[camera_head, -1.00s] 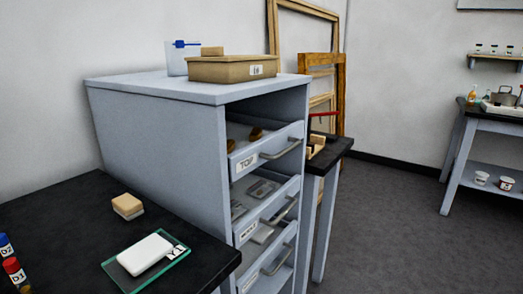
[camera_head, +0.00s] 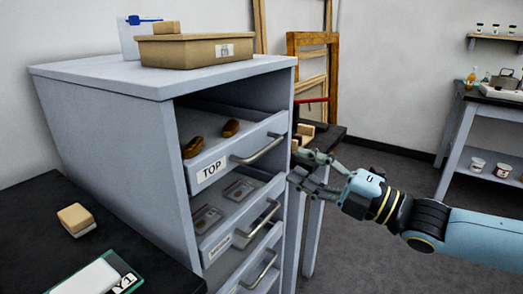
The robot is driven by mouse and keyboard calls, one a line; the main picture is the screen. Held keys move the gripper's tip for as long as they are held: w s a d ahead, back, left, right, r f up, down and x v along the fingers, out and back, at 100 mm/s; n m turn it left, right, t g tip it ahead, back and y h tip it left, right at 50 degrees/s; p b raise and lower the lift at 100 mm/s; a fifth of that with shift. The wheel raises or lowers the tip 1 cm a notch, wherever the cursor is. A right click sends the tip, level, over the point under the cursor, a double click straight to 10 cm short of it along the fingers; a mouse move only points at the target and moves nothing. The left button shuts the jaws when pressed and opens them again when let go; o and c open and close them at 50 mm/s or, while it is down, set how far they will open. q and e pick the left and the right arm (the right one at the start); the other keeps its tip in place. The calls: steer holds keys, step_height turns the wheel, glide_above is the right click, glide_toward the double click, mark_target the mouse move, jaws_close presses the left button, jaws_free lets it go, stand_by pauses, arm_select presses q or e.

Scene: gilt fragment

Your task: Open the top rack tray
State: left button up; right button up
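The rack (camera_head: 110,120) is a grey cabinet with several trays. The top tray (camera_head: 225,170) has a low grey front labelled TOP and a curved metal handle (camera_head: 260,150). Two brown pieces (camera_head: 193,147) show inside it. Its front sits about level with the rack's opening. My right gripper (camera_head: 299,168) comes in from the right, just right of the rack front and right of and a little below the handle. Its fingers are spread, with nothing between them, and it looks clear of the handle. My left gripper is out of view.
Lower trays (camera_head: 235,230) with handles sit beneath the top one. A cardboard box (camera_head: 180,51) stands on the rack. A dark table (camera_head: 40,200) is at left; another (camera_head: 330,134) with wooden blocks stands behind my gripper. Open floor lies right of the rack.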

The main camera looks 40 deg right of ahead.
mark_target(267, 146)
steer(key=shift+b+x, duration=1.1)
steer(key=shift+x, duration=3.25)
steer(key=shift+d, duration=0.1)
steer(key=shift+f, duration=0.1)
jaws_close()
